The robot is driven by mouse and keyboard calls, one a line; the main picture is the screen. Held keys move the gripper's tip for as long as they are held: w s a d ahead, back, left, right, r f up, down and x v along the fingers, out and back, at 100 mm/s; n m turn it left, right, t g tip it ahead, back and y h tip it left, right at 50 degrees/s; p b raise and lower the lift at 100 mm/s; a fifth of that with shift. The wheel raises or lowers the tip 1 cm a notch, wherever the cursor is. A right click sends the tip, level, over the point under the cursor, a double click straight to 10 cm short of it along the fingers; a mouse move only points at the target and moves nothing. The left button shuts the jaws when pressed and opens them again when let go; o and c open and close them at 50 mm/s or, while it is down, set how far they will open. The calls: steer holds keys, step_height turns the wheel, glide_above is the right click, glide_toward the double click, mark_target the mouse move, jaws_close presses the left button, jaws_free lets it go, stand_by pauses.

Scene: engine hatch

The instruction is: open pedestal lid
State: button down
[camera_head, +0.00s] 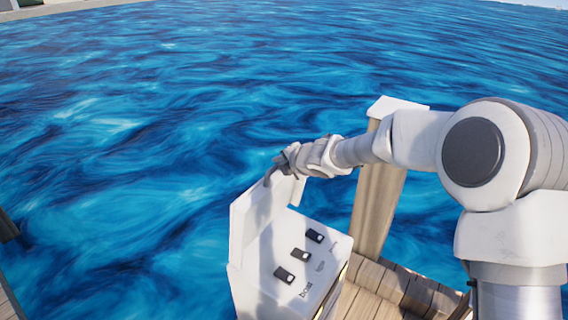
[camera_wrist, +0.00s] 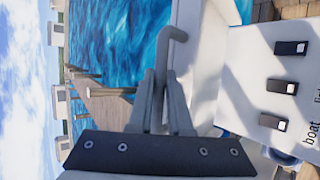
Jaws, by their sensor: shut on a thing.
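The white pedestal (camera_head: 318,283) stands at the bottom centre of the head view. Its lid (camera_head: 246,222) is raised and stands roughly upright at the left edge of the switch panel (camera_head: 325,262). My gripper (camera_head: 282,167) is at the lid's top edge, shut on the grey bent handle (camera_head: 268,179). In the wrist view, my two fingers (camera_wrist: 160,90) close on the handle's bar (camera_wrist: 164,62), and its hooked end shows beyond them. The lid (camera_wrist: 203,60) and the panel (camera_wrist: 275,62) also show there. My fingers hide part of the handle.
Three dark switches (camera_head: 300,254) sit on the exposed panel. A wooden post (camera_head: 375,195) with a white cap rises close behind the pedestal, under my arm. Wooden planks (camera_head: 385,288) lie at the pedestal's right. Open water (camera_head: 130,140) fills the left and back.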

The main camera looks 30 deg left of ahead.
steer(key=c, duration=0.8)
jaws_free()
steer(key=shift+c, duration=0.2)
steer(key=shift+s, duration=0.1)
steer(key=p+v, duration=0.3)
steer(key=v, duration=1.4)
steer(key=shift+d, duration=0.2)
steer(key=shift+r, duration=0.1)
